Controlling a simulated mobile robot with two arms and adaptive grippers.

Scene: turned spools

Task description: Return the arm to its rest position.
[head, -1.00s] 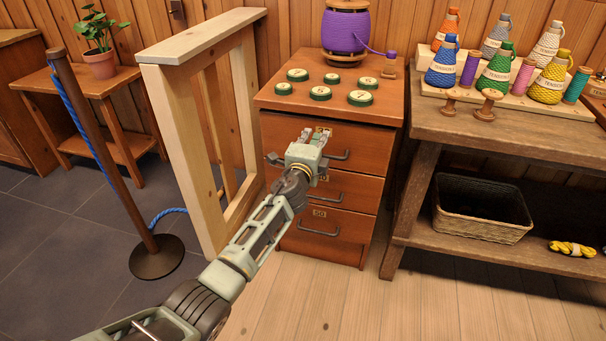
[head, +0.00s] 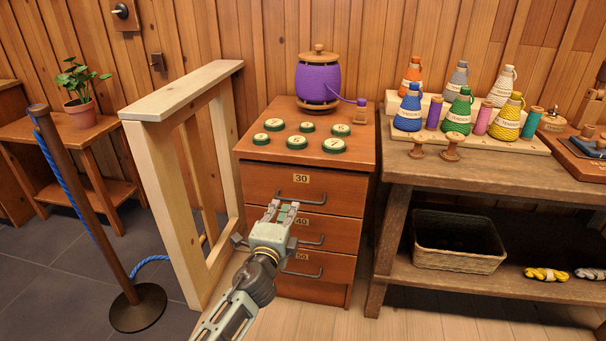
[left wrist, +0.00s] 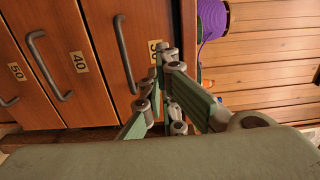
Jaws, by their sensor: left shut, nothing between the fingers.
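My left gripper (head: 282,207) is in front of the drawer cabinet (head: 300,164), over the gap between the drawers marked 30 and 40 in the head view. Its fingers are shut with nothing between them. In the left wrist view the gripper (left wrist: 165,62) points at the cabinet front, close to the 30 label and its handle (left wrist: 124,54). I cannot tell whether it touches the cabinet. All three drawers look closed. My right gripper is in neither view.
A purple spool (head: 320,82) and several green-rimmed discs (head: 297,142) sit on the cabinet. A pale wooden frame (head: 180,75) stands left of it, near a rope post (head: 85,205). A workbench (head: 480,172) with colored cones and a basket (head: 458,258) is at the right.

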